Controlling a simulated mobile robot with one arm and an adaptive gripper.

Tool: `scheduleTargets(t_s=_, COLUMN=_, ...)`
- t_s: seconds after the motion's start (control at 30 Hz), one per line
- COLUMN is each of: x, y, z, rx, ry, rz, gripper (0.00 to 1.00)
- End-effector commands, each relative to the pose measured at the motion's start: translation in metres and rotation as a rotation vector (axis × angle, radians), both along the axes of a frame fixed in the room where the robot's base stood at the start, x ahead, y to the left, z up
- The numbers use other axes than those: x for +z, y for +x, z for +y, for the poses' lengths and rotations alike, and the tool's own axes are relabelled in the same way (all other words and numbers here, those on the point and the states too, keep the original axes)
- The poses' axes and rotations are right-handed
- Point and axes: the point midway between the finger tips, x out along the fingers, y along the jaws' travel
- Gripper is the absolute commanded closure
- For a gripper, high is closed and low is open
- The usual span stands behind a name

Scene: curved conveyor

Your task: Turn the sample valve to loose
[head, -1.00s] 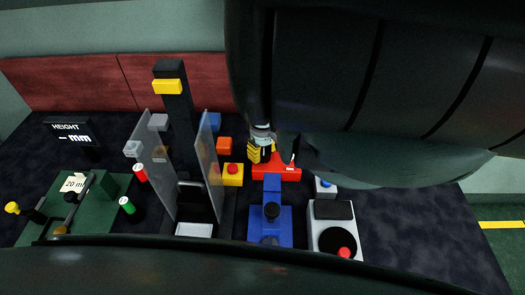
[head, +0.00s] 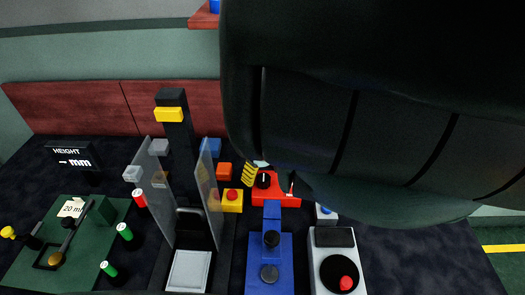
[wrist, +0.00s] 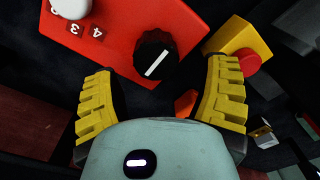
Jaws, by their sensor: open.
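A red box (head: 275,196) stands on the dark table right of centre in the head view; it also fills the top left of the wrist view (wrist: 110,45). It carries a black knob (wrist: 154,54) with a white pointer line, also visible in the head view (head: 263,180). No "loose" mark is readable, and I cannot confirm from a label that this knob is the sample valve. My gripper (wrist: 161,76) is open, its yellow ribbed fingers spread to either side below the knob, with nothing between them gripped. Whether they touch the knob I cannot tell.
A yellow box with a red button (head: 232,200) stands close left of the red box. A blue device (head: 270,250) and a grey unit with a red-tipped dial (head: 338,260) stand in front. Clear upright panels (head: 210,195) are farther left. My arm hides the right side.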

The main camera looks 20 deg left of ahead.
Motion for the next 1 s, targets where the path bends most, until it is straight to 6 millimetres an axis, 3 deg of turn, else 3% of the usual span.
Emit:
scheduleTargets(t_s=0.17, x=0.012, y=-0.001, z=-0.007, rx=0.001, ry=-0.016, rz=0.000, gripper=0.26)
scheduleTargets(t_s=0.8, x=0.086, y=0.001, z=-0.006, rx=0.000, ry=-0.011, rz=-0.006, gripper=0.26)
scheduleTargets(t_s=1.0, x=0.098, y=0.000, z=-0.006, rx=0.001, ry=-0.012, rz=-0.004, gripper=0.26)
